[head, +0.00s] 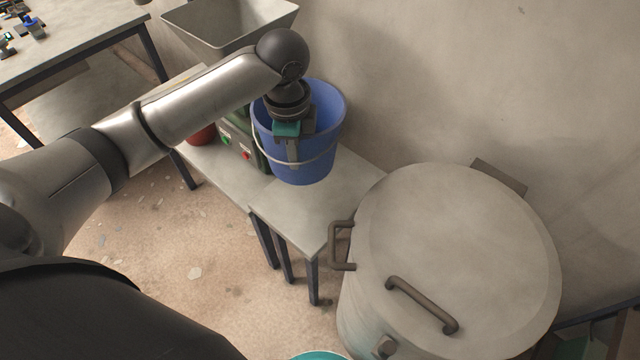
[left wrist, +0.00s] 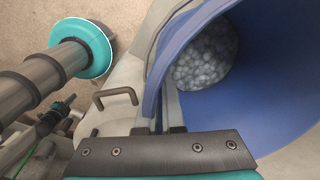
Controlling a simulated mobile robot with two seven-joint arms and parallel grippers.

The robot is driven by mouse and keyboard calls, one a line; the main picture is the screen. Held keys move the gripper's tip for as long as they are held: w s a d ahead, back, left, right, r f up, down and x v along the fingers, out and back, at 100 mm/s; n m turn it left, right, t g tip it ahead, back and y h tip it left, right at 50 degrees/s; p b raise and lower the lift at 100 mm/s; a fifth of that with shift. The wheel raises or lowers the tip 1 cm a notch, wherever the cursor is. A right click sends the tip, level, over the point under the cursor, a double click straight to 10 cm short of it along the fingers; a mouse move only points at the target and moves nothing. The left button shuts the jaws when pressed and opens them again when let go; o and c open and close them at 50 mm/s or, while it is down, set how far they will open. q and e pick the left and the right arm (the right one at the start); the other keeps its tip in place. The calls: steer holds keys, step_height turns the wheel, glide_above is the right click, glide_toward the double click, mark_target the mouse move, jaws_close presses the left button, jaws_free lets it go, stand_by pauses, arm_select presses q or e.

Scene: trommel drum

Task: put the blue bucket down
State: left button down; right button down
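The blue bucket (head: 328,108) is upright over the low grey bench (head: 312,212) by the wall. Its pale wire handle hangs across its near side. My left gripper (head: 291,150) comes down from above at the bucket's near side. In the left wrist view its two fingers (left wrist: 172,108) are on either side of the rim of the blue bucket (left wrist: 265,100), shut on it. Grey-white lumps (left wrist: 205,58) lie in the bucket. I cannot tell whether its base touches the bench. My right gripper is not clearly seen in either view.
A large grey lidded drum (head: 450,250) with handles stands right of the bench. A hopper (head: 228,25) and a control box with green and red buttons (head: 240,146) are left of the bucket. The bench front is bare. Another table (head: 60,45) is at the far left.

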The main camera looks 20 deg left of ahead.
arm_select(q)
step_height(320, 180, down, 18)
steer(key=w+a+m+b, duration=0.1)
steer(key=m+b, duration=0.1)
steer(key=b, duration=0.2)
steer(key=shift+w+m, duration=0.4)
steer(key=c, duration=1.5)
jaws_free()
steer(key=shift+f, duration=0.1)
steer(key=o, duration=0.4)
steer(key=shift+s, duration=0.1)
steer(key=shift+o, duration=0.2)
